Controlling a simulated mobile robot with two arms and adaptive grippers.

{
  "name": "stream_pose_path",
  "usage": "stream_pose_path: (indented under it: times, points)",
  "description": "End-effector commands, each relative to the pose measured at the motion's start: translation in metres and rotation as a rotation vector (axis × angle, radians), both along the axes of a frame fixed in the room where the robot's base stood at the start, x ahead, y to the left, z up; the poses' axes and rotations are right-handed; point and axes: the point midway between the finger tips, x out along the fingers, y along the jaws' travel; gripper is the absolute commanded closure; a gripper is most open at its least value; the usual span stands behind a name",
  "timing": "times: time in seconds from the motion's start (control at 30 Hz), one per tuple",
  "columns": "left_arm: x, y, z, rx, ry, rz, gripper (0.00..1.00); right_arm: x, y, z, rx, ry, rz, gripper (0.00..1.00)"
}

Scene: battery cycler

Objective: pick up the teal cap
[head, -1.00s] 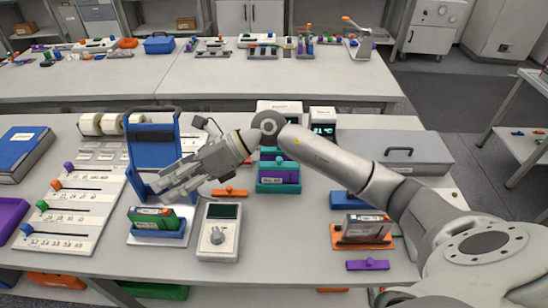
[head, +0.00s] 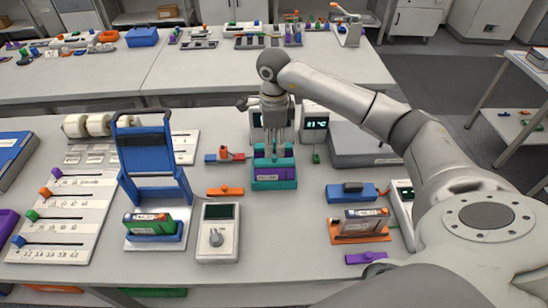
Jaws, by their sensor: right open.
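My right gripper (head: 275,148) points down at the back of the teal holder (head: 274,184), its fingers open. The holder carries a purple block (head: 275,174) with a label on its front. Teal parts (head: 262,163) show at the top of the holder, just below and around the fingertips. I cannot tell which of them is the teal cap, or whether the fingers touch it, as the gripper partly covers this spot. My left gripper is not in view.
An orange cap-like bar (head: 225,191) lies left of the holder, a grey meter (head: 218,232) in front. A blue stand (head: 144,160) rises at left. Lit displays (head: 315,124) stand behind. An orange holder (head: 359,236) and purple bar (head: 366,258) are at right.

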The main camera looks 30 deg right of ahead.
Motion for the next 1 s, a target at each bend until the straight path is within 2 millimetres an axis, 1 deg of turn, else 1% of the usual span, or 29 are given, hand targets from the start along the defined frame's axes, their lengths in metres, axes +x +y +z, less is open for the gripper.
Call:
stream_pose_path:
  times: [0.17, 0.37, 0.4, 0.5, 0.57, 0.77, 0.8, 0.87, 1.0]
  points:
    - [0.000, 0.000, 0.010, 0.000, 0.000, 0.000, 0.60, -0.002, 0.002, -0.010, 0.002, 0.003, 0.002, 0.54]
    - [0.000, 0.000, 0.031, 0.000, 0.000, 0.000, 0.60, -0.008, 0.003, -0.032, 0.001, 0.004, 0.001, 0.54]
    - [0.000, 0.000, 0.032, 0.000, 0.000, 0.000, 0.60, -0.007, 0.004, -0.039, 0.003, 0.004, 0.000, 0.54]
    - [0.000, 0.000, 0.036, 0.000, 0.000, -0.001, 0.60, -0.007, 0.004, -0.051, 0.002, 0.001, 0.001, 0.54]
    - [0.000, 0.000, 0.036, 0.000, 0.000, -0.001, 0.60, -0.007, 0.003, -0.054, 0.002, 0.001, 0.001, 0.54]
    - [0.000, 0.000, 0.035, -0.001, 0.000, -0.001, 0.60, -0.006, 0.003, -0.057, 0.002, -0.001, 0.001, 0.54]
    - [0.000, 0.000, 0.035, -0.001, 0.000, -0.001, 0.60, -0.006, 0.003, -0.057, 0.002, -0.001, 0.001, 0.56]
    - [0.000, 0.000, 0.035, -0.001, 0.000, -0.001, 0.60, -0.006, 0.003, -0.056, 0.002, -0.001, 0.001, 0.63]
    - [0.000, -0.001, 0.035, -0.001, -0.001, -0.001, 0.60, -0.006, 0.003, -0.056, 0.002, -0.001, 0.001, 0.81]
